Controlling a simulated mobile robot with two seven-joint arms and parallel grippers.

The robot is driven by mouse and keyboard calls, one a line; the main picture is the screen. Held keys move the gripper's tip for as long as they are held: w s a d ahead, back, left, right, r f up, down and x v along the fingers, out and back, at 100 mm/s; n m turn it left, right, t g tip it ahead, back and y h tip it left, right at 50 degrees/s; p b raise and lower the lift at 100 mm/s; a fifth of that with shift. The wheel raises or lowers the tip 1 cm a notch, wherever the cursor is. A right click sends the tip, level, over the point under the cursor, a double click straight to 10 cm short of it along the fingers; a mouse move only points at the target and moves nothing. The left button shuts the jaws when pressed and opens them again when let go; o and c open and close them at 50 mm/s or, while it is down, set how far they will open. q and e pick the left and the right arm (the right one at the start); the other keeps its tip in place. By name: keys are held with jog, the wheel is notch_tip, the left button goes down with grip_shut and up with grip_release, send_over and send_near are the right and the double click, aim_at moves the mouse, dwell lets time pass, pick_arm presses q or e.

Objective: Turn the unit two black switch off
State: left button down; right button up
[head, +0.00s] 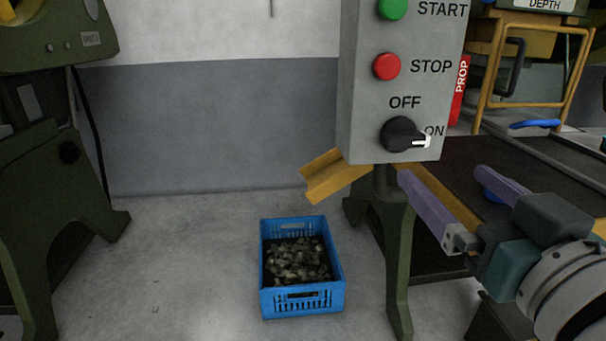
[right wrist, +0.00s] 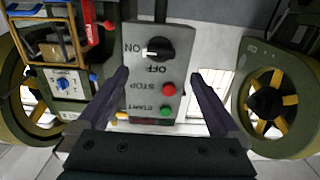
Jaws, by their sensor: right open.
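The black rotary switch (head: 401,134) sits low on a grey control panel (head: 361,110), under the red STOP button and the green START button. Its white pointer is turned right, to ON; OFF is printed above it. The switch also shows in the right wrist view (right wrist: 158,49), upside down, with its white mark toward ON. My right gripper (head: 447,178) is open and empty, below and to the right of the switch in the head view. In the right wrist view its fingers (right wrist: 158,80) stand apart on either side of the panel. My left gripper is not in view.
A blue crate (head: 265,275) of metal scraps stands on the floor below the panel. A yellow chute (head: 335,177) juts out left under the panel. A green machine (head: 40,180) stands at the left. A yellow tubular frame (head: 497,65) is at the right.

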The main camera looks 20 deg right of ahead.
aim_at(409, 143)
jog(key=b+x, duration=0.1)
jog(key=x, duration=0.9)
jog(key=c, duration=1.2)
jog(key=shift+c, duration=0.2)
